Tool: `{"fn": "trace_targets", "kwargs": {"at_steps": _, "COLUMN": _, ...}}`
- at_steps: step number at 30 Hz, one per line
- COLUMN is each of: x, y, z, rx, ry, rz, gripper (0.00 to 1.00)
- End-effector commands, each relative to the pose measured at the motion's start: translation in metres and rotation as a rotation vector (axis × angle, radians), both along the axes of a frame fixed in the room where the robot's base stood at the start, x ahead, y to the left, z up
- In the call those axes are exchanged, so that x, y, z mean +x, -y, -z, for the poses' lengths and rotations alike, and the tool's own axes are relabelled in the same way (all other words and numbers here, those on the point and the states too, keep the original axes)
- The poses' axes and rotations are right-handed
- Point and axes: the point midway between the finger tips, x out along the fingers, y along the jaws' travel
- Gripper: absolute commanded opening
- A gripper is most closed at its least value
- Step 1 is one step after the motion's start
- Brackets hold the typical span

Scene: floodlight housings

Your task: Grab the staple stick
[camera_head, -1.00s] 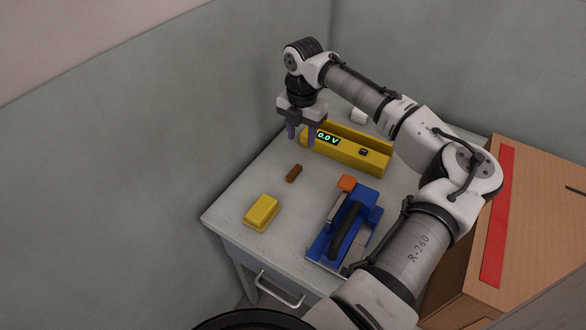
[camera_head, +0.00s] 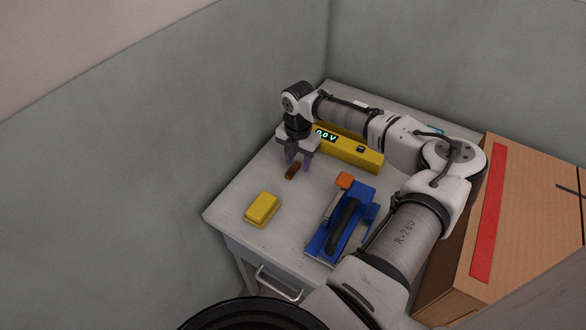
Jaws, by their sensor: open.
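The small brown stick (camera_head: 292,172), which I take to be the staple stick, lies on the grey table between the yellow block and the yellow device. My gripper (camera_head: 297,165) points down over its far end, fingers apart. The fingers overlap the stick's upper part in the picture. I cannot tell whether they touch it or how high they are above the table. Nothing shows held in the jaws.
A yellow block (camera_head: 262,209) lies near the table's (camera_head: 232,205) left corner. A yellow device with a display (camera_head: 358,157) is behind the gripper. A cardboard box (camera_head: 540,190) stands at the right.

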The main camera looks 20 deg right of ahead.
Motion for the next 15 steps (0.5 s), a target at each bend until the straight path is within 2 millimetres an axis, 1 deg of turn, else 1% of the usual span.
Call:
{"fn": "trace_targets", "kwargs": {"at_steps": 2, "x": 0.0, "y": 0.0, "z": 0.0, "rx": 0.0, "ry": 0.0, "rz": 0.0, "gripper": 0.41}}
{"fn": "trace_targets", "kwargs": {"at_steps": 11, "x": -0.0001, "y": 0.0001, "z": -0.0002, "rx": 0.0, "ry": 0.0, "rz": 0.0, "gripper": 0.01}}
{"fn": "trace_targets", "kwargs": {"at_steps": 15, "x": -0.0001, "y": 0.0001, "z": -0.0004, "rx": 0.0, "ry": 0.0, "rz": 0.0, "gripper": 0.0}}
